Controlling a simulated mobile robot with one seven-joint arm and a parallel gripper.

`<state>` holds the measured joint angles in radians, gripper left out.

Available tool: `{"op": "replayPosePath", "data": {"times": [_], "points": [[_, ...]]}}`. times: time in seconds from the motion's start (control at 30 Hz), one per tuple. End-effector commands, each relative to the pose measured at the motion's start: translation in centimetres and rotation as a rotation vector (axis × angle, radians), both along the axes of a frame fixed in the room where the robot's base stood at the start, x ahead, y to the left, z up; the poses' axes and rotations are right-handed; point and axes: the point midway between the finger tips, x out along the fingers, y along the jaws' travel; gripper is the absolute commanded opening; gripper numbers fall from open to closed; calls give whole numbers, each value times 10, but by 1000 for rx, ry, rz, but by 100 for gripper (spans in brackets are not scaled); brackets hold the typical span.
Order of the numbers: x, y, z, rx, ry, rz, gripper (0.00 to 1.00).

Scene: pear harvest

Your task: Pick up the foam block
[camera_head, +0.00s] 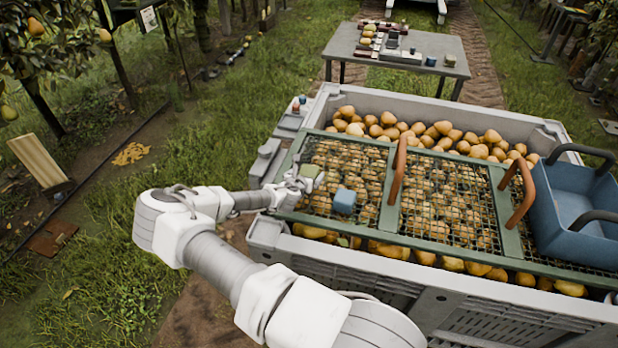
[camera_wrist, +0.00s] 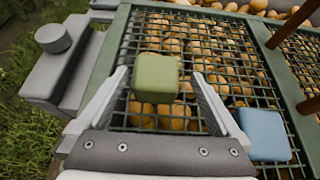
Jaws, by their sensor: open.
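A light green block (camera_wrist: 156,78) rests on the green-framed wire mesh over the pear bin, near its left end; it also shows in the head view (camera_head: 311,171). A blue block (camera_wrist: 264,134) sits on the same mesh, to the right of my gripper, and shows in the head view (camera_head: 344,202). The frames do not settle which one is foam. My gripper (camera_wrist: 160,80) is open, its fingers on either side of the green block in the wrist view, with gaps on both sides. In the head view my gripper (camera_head: 299,181) is beside the green block.
The grey bin (camera_head: 345,262) is full of pears under the mesh. Brown handles (camera_head: 397,170) rise from the mesh frame. A blue open tote (camera_head: 575,215) stands at the right end. A grey cylinder (camera_wrist: 53,38) stands on the bin's left ledge. A grey table (camera_head: 440,68) is behind.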

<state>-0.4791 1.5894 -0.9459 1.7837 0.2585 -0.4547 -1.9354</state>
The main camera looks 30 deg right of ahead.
Motion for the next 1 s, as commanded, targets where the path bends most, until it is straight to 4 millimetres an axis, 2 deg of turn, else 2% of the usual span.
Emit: {"op": "replayPosePath", "data": {"times": [0.37, 0.63, 1.0], "points": [[18, -18, -16, 1, 0, -1, 100], [38, -38, -35, 2, -1, -1, 100], [43, -42, -37, 1, 0, 0, 98]]}}
